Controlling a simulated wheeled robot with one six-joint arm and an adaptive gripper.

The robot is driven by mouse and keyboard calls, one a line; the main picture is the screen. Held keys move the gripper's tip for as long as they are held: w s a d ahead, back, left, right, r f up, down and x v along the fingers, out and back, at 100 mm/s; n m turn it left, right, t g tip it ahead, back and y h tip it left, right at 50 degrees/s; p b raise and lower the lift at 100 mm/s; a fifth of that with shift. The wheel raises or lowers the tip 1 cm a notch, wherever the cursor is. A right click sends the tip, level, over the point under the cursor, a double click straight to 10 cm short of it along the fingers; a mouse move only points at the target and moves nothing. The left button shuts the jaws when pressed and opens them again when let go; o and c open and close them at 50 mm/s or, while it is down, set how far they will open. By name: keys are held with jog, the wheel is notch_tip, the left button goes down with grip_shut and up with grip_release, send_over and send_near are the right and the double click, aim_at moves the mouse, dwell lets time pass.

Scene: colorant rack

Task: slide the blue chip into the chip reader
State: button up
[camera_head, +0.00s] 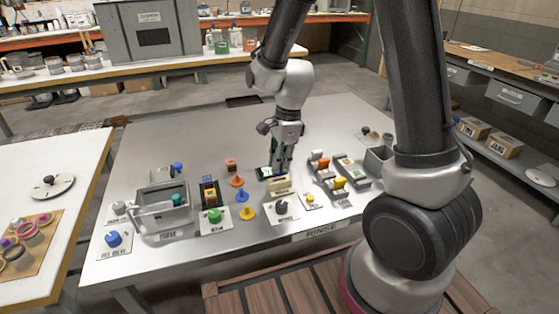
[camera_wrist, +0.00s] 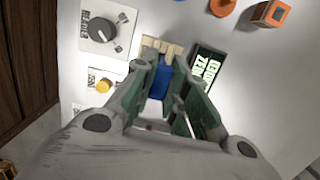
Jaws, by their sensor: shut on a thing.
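My gripper (camera_head: 281,167) points down over the middle of the table. In the wrist view its fingers (camera_wrist: 167,80) are closed on the blue chip (camera_wrist: 160,82), which shows between the green pads. The chip is hidden by the fingers in the head view. A beige slotted block (camera_head: 280,186), seemingly the chip holder or reader, lies just in front of the fingers; it also shows in the wrist view (camera_wrist: 160,47) at the chip's far end. I cannot tell whether they touch. A dark display with green text (camera_wrist: 207,65) is beside the block, also in the head view (camera_head: 266,172).
A black knob (camera_head: 282,207) and a yellow button (camera_head: 310,200) stand near the front edge. Trays with coloured pieces (camera_head: 350,170) are to the right. The table's back is mostly clear.

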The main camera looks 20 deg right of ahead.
aim_at(280, 176)
jog(key=shift+f, duration=1.55)
dwell(0.5)
jog(key=shift+r, duration=1.25)
jog(key=shift+f, duration=1.45)
jog(key=shift+r, duration=0.15)
jog(key=shift+r, duration=1.35)
jog(key=shift+f, duration=1.5)
jog(key=shift+r, duration=0.2)
